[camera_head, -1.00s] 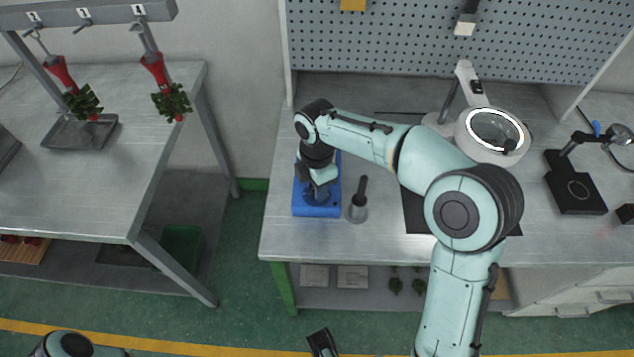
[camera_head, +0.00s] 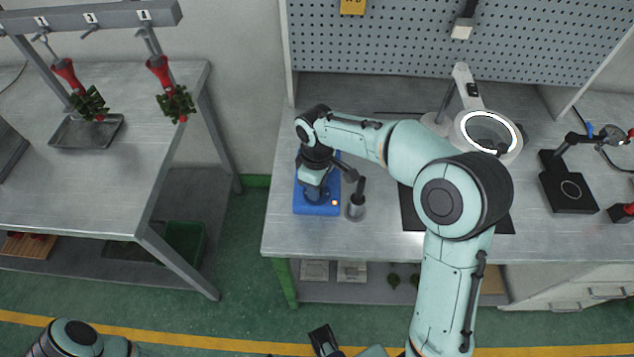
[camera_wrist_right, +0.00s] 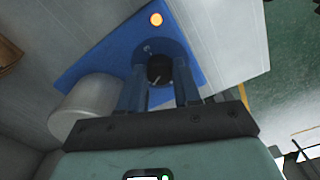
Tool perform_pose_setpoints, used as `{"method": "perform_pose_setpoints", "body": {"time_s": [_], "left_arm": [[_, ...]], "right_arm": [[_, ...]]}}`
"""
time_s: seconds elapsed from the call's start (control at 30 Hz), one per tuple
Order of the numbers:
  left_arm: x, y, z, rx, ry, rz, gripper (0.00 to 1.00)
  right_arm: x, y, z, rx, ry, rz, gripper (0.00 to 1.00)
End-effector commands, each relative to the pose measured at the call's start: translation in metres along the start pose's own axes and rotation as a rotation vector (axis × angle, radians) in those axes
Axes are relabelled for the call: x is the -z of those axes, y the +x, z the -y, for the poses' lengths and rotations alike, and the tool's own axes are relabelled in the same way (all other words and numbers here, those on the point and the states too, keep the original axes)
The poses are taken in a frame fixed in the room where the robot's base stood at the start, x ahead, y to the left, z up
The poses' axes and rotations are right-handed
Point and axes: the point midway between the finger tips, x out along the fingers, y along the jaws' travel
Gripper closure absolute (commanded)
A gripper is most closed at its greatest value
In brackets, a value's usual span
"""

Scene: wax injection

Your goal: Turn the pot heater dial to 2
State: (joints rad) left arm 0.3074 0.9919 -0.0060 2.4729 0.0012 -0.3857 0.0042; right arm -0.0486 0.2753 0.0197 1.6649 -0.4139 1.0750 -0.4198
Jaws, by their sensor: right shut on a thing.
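The pot heater is a blue box (camera_head: 318,207) at the left end of the workbench, and an orange lamp (camera_head: 334,203) glows on it. My right gripper (camera_head: 316,194) reaches down onto it from above; the hand hides most of the dial in the head view. In the right wrist view the black round dial (camera_wrist_right: 160,70), with a pale pointer line, sits between the two blue-grey fingers (camera_wrist_right: 161,92), which are shut on it. The blue panel (camera_wrist_right: 212,62) and the lit lamp (camera_wrist_right: 156,19) show there too. The dial's numbers cannot be read.
A grey cylinder with a dark handle (camera_head: 356,206) stands close to the heater's right side; its grey body (camera_wrist_right: 88,106) is beside the fingers. A ring lamp (camera_head: 489,133) and a black stand (camera_head: 568,190) are farther right. The bench front is clear.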

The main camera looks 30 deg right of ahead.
Motion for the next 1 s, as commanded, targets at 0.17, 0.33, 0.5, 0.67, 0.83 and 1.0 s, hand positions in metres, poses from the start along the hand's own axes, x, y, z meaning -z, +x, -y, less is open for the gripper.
{"method": "perform_pose_setpoints", "body": {"time_s": [0.17, 0.33, 0.5, 0.67, 0.83, 1.0], "left_arm": [[0.0, -0.004, -0.002, -0.001, 0.001, -0.001, 1.0], [0.0, -0.006, -0.003, -0.001, 0.001, -0.002, 1.0], [0.001, -0.009, -0.003, -0.001, 0.001, -0.003, 1.0], [0.001, -0.01, -0.004, -0.001, 0.001, -0.003, 1.0], [0.001, -0.011, -0.004, -0.001, 0.002, -0.004, 1.0], [0.001, -0.012, -0.005, -0.002, 0.002, -0.004, 1.0]], "right_arm": [[0.001, -0.002, 0.0, -0.002, 0.168, -0.003, 0.98], [0.001, -0.002, 0.0, -0.001, 0.33, -0.003, 0.98], [0.001, -0.002, 0.0, -0.001, 0.49, -0.003, 0.98], [0.001, -0.002, -0.001, -0.001, 0.628, -0.004, 0.98], [0.001, -0.002, 0.0, -0.001, 0.75, -0.005, 0.98], [0.001, -0.002, -0.001, -0.001, 0.84, -0.005, 0.98]]}}
